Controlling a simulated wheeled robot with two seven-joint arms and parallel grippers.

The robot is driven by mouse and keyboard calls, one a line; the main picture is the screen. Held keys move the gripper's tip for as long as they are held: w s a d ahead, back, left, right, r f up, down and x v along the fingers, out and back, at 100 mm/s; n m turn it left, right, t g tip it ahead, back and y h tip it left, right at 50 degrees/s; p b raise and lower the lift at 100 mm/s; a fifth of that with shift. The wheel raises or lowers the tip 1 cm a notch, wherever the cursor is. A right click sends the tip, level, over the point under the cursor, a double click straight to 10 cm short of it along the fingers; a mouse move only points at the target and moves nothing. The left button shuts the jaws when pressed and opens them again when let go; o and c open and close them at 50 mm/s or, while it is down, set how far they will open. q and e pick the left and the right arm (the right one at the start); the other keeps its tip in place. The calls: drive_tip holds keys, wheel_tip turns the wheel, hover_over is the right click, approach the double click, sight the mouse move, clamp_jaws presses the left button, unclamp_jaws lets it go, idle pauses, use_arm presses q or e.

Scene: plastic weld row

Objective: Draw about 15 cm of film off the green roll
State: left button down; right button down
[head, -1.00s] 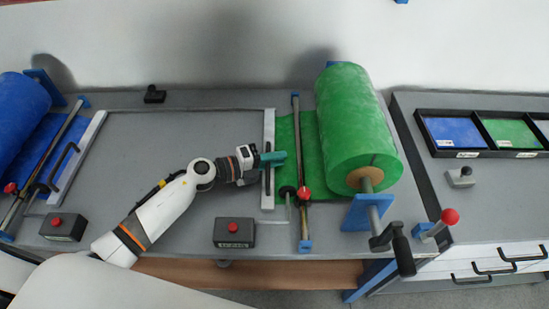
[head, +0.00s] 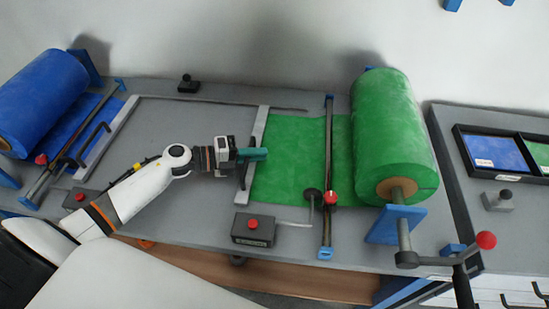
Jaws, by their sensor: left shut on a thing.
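The green roll (head: 388,135) sits on its blue stand at the right of the bench. Green film (head: 287,150) lies flat from the roll, under a dark cross rod (head: 328,170), to a pale metal bar (head: 257,135) on its left edge. My left gripper (head: 256,154) is shut at the bar; its teal fingers hide what they hold, apparently the bar's dark handle (head: 245,178). My right gripper is not in view.
A blue roll (head: 38,100) with its own bar (head: 105,140) stands at the left. A black box with a red button (head: 253,229) lies in front of the film. A red-knobbed crank (head: 486,240) projects at the right. Grey bench between the bars is clear.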

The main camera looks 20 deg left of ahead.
use_arm(q)
drive_tip(key=c, duration=1.5)
unclamp_jaws()
drive_tip(key=shift+o, duration=0.2)
drive_tip(key=shift+s+a, duration=0.3)
drive_tip(key=shift+a, duration=0.05)
drive_tip(key=b+v, duration=0.1)
drive_tip(key=v, duration=1)
drive_tip(key=shift+b, duration=0.3)
